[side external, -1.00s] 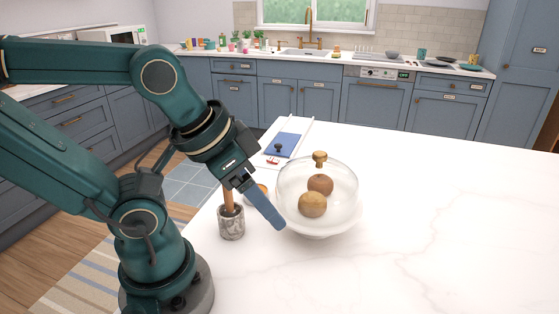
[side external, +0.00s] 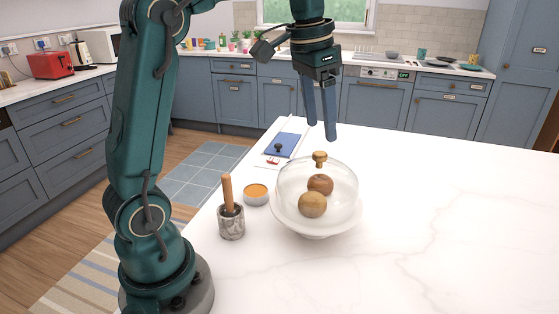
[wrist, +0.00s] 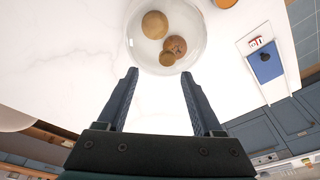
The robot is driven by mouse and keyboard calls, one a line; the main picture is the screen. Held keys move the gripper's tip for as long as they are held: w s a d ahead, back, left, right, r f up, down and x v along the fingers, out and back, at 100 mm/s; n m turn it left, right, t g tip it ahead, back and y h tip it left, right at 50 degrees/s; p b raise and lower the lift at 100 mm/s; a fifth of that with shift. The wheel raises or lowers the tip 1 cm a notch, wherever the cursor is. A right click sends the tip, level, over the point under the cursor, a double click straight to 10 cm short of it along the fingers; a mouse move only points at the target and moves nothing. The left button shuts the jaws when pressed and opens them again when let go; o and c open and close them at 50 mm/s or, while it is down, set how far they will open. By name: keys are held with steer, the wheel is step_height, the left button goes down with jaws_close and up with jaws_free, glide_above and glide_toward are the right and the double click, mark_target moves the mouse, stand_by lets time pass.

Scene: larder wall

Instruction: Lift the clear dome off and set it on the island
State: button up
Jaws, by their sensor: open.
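The clear dome (side external: 335,177) with a wooden knob (side external: 320,159) sits on a white stand (side external: 316,228) on the island (side external: 440,220). Round brown fruit-like items (side external: 312,205) lie under it. My gripper (side external: 320,135) hangs above and behind the dome, pointing down, its blue fingers apart and empty. In the wrist view my gripper (wrist: 164,75) is open, with the dome (wrist: 190,15) beyond the fingertips at the top. The knob (wrist: 174,46) shows there near the round items.
A marble mortar with a wooden pestle (side external: 231,221) and a small orange-topped dish (side external: 256,195) stand left of the dome. A white board with a blue piece (side external: 281,145) lies behind it. The island is clear to the right.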

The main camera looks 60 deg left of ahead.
mark_target(320, 153)
steer(key=shift+w+a+f, duration=0.3)
steer(key=shift+a+f, duration=0.15)
steer(key=shift+f, duration=0.1)
steer(key=shift+a+f+g, duration=0.25)
steer(key=shift+f+g, duration=0.05)
steer(key=shift+f, duration=0.35)
steer(key=shift+w+f, duration=0.2)
steer(key=shift+f, duration=0.95)
steer(key=shift+w+f, duration=0.15)
steer(key=shift+f, duration=0.95)
jaws_close()
